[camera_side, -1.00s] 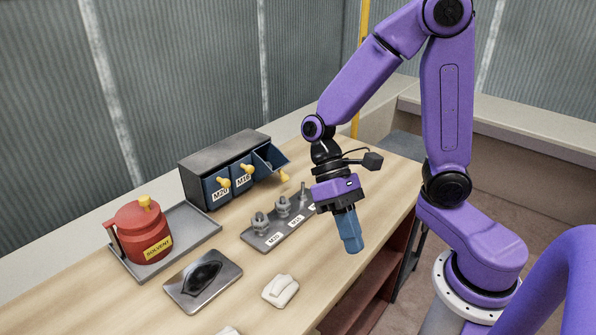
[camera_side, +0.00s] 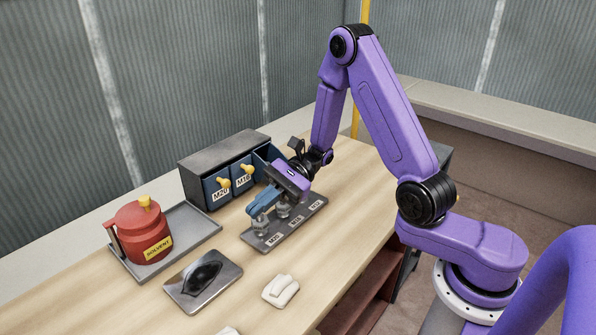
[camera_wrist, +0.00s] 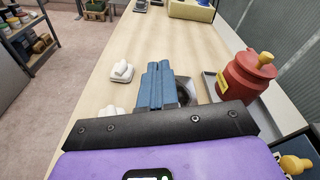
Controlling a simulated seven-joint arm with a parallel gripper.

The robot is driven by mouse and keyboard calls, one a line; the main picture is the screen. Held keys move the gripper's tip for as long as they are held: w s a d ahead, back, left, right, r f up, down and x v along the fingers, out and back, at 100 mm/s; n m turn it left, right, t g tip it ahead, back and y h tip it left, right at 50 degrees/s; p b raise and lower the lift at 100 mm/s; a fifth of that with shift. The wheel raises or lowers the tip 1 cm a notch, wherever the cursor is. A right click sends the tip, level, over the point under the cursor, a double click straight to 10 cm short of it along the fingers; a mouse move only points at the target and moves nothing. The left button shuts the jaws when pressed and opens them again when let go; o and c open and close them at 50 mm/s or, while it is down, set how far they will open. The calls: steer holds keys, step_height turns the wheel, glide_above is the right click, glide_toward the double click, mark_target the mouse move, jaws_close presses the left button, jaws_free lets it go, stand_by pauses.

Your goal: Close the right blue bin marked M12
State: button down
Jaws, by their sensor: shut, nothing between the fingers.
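The grey cabinet (camera_side: 225,150) holds blue bins marked M20 (camera_side: 219,190) and M16 (camera_side: 244,174), each with a yellow knob and both flush with the front. The right bin (camera_side: 268,154) shows only as a blue strip that appears tilted outward; my wrist hides its front, knob and label. My gripper (camera_side: 254,208) is shut and empty, lying low in front of the cabinet and over the parts tray (camera_side: 288,228). In the wrist view its blue fingers (camera_wrist: 160,67) are together, and a yellow knob (camera_wrist: 292,164) shows at the lower right corner.
Fittings (camera_side: 260,226) stand on the parts tray close under my fingers. A red solvent can (camera_side: 143,235) sits on a grey tray (camera_side: 200,236) at left. A dark item on a metal plate (camera_side: 228,270) and a white block (camera_side: 281,290) lie nearer the front.

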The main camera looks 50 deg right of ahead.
steer(key=w+d+f+m+t+h, duration=0.2)
steer(key=d+m+t+h, duration=0.1)
steer(key=d+m+t, duration=0.2)
steer(key=w+d+f+m+t+h, duration=0.2)
steer(key=d+m+t, duration=0.3)
steer(key=d+t, duration=0.1)
steer(key=w+d+f+m+t+h, duration=0.2)
steer(key=d+m+t+h, duration=0.1)
steer(key=d+m+t, duration=0.2)
steer(key=shift+w+d+f+m+h, duration=0.1)
steer(key=shift+d+f+m+h, duration=0.1)
steer(key=shift+d, duration=0.35)
steer(key=shift+d+f+m+h, duration=0.1)
steer(key=shift+d+f+m, duration=0.1)
steer(key=shift+d, duration=0.3)
steer(key=s+d+f+m+h, duration=0.1)
steer(key=d+m+h, duration=0.1)
steer(key=s+d+f+m+t+h, duration=0.1)
steer(key=s+d+h, duration=0.1)
steer(key=d+h, duration=0.1)
steer(key=s+d+f+m+t+h, duration=0.1)
steer(key=d+m+h, duration=0.1)
steer(key=d, duration=0.1)
steer(key=shift+s+f+m+h, duration=0.15)
steer(key=shift+f+m+h, duration=0.15)
steer(key=shift+f, duration=0.1)
steer(key=w, duration=0.9)
steer(key=shift+w+r, duration=0.3)
steer(key=shift+w, duration=0.1)
